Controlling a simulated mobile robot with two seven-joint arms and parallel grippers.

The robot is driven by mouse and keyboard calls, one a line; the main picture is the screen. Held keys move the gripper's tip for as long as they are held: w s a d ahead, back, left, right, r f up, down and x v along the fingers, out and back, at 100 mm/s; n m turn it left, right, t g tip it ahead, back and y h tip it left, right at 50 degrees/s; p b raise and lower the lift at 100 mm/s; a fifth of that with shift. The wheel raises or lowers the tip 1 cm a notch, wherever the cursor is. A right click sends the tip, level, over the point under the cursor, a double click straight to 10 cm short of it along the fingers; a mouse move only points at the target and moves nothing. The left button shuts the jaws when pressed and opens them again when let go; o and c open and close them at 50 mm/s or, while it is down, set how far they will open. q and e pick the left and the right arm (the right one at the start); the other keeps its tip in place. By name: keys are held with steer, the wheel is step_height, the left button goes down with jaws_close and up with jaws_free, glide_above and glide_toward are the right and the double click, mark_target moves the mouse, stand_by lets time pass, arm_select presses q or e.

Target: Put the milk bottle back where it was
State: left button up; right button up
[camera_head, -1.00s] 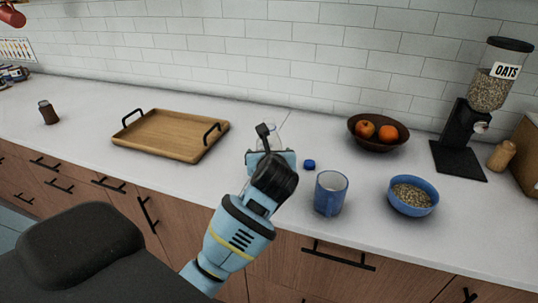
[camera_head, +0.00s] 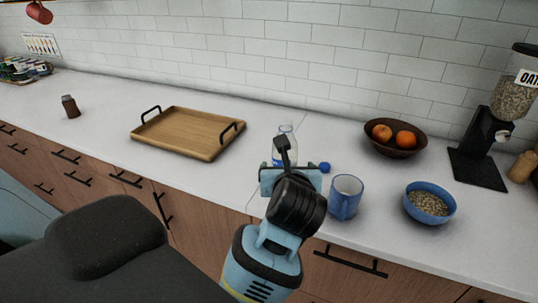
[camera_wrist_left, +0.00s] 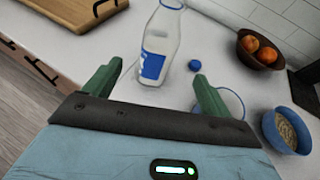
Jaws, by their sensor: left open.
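The milk bottle (camera_head: 292,149) is clear glass with a blue label and stands upright and uncapped on the white counter. In the head view its lower part is hidden behind my left gripper (camera_head: 290,168). In the left wrist view the bottle (camera_wrist_left: 165,42) stands just beyond the open green fingers (camera_wrist_left: 158,76), with nothing held between them. A blue cap (camera_head: 324,168) lies on the counter to the right of the bottle; it also shows in the left wrist view (camera_wrist_left: 194,65). My right gripper is not in view.
A blue mug (camera_head: 345,198) stands close to the right of my gripper, then a blue bowl (camera_head: 416,213) of oats. A fruit bowl (camera_head: 395,148) and oat dispenser (camera_head: 484,154) stand farther back. A wooden tray (camera_head: 214,153) lies left. Counter between tray and bottle is clear.

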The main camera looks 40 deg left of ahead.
arm_select(q)
steer(key=s+a+f+m+t+y, duration=0.2)
steer(key=s+a+m+t+y, duration=0.3)
steer(key=m, duration=0.4)
steer(key=s+d+f+m+h, duration=0.45)
steer(key=f+m, duration=0.35)
steer(key=m, duration=0.2)
steer(key=s+d+f+m+g+h, duration=0.1)
steer(key=s+d+f+m+h, duration=0.2)
steer(key=d+f+m+h, duration=0.45)
steer(key=s+d+f+m+h, duration=0.2)
steer(key=s+f+m+h, duration=0.2)
steer(key=f+m, duration=0.75)
steer(key=s+a+f+m+g+y, duration=0.1)
steer(key=s+f+m+g, duration=0.5)
steer(key=s, duration=0.5)
step_height(320, 180, down, 2)
steer(key=shift+s+a+f+m, duration=0.15)
steer(key=shift+s+a+m, duration=0.25)
steer(key=shift+m, duration=0.2)
